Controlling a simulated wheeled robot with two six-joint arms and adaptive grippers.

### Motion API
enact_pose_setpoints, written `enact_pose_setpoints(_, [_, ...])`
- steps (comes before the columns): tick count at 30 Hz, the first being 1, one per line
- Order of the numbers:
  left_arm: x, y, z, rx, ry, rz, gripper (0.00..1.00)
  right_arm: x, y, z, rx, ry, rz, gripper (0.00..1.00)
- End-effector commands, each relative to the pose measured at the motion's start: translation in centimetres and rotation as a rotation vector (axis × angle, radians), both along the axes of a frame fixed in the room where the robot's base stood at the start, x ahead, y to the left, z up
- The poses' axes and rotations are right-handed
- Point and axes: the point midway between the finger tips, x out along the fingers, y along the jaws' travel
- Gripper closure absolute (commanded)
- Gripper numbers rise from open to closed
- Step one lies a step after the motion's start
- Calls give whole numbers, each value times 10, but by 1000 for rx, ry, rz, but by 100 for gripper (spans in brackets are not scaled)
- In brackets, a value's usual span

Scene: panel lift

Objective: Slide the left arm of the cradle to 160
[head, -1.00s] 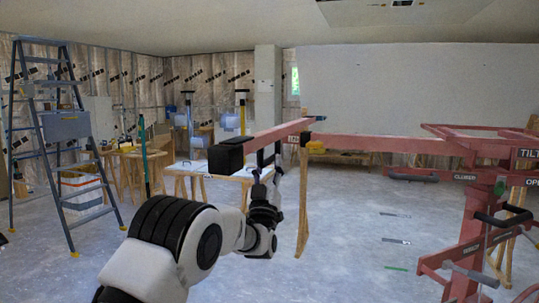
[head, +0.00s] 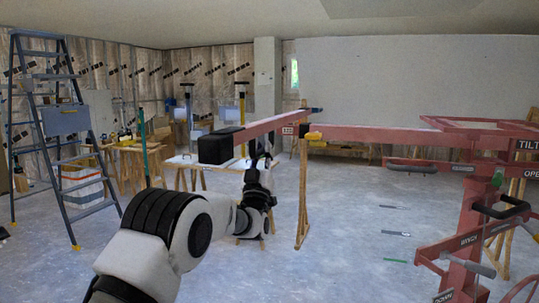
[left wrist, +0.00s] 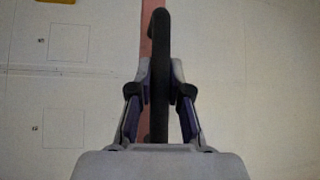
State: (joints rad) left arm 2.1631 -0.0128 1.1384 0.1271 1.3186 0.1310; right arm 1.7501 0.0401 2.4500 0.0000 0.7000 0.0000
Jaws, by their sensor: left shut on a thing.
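The cradle's left arm is a red bar (head: 268,127) ending in a black block (head: 215,147) at its left end. A small pale label (head: 287,130) shows on the bar beside the dark joint; its writing is too small to read. My left gripper (head: 262,155) is under the bar, behind the block. In the left wrist view my gripper (left wrist: 160,95) is shut on a black handle (left wrist: 160,50), with a finger on each side of it. The red bar (left wrist: 146,45) shows behind the handle. My right gripper is in neither view.
The red lift frame (head: 470,205) stands at the right, with handles and signs. A blue stepladder (head: 65,130) stands at the left. Wooden trestles and a table are behind. The floor between is mostly clear.

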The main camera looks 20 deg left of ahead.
Motion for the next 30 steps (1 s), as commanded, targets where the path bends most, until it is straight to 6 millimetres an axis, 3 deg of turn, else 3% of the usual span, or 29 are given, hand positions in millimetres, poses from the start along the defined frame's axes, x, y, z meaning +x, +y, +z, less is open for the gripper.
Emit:
enact_pose_setpoints(9, [2,85,-1,-5,-5,9,100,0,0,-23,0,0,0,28])
enact_pose_setpoints(18, [3,155,2,-3,-6,7,100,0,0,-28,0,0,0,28])
enact_pose_setpoints(24, [4,176,1,-2,-4,4,100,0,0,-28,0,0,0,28])
enact_pose_setpoints(30, [4,180,2,-1,-3,3,100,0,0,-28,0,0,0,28])
